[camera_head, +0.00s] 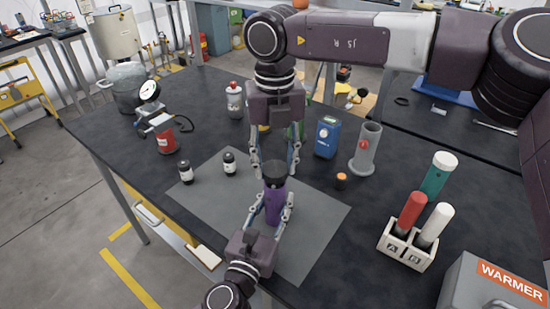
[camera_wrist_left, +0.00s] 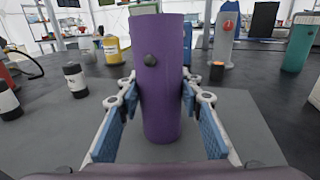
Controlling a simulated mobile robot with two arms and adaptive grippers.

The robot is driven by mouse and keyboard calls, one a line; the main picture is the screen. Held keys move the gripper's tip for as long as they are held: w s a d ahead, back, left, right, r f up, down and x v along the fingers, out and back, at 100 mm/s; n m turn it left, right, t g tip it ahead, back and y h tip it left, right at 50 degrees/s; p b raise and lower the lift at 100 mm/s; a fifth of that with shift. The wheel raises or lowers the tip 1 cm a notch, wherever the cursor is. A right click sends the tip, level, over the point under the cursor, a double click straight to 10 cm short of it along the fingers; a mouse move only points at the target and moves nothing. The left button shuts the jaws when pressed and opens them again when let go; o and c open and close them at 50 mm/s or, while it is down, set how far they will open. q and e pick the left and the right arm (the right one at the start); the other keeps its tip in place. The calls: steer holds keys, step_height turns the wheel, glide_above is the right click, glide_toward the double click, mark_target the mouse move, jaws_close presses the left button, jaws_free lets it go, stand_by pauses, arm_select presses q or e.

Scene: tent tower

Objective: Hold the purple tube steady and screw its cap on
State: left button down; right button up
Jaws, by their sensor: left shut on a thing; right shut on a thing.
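The purple tube (camera_head: 274,206) stands upright over the grey mat; a dark knob shows on its side in the left wrist view, where the tube (camera_wrist_left: 163,100) fills the middle. My left gripper (camera_head: 278,205) comes from the near side and is shut on the tube; its blue-padded fingers (camera_wrist_left: 160,95) flank it. A dark cap (camera_head: 274,171) is at the tube's top. My right gripper (camera_head: 275,172) reaches down from above and is shut on the cap.
The grey mat (camera_head: 318,215) lies on the black bench. Two small dark bottles (camera_head: 229,164) (camera_head: 186,172) stand at left.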

mark_target(275, 202)
steer(key=shift+f, duration=0.25)
stand_by(0.3)
steer(key=shift+f, duration=0.8)
steer(key=shift+f, duration=0.55)
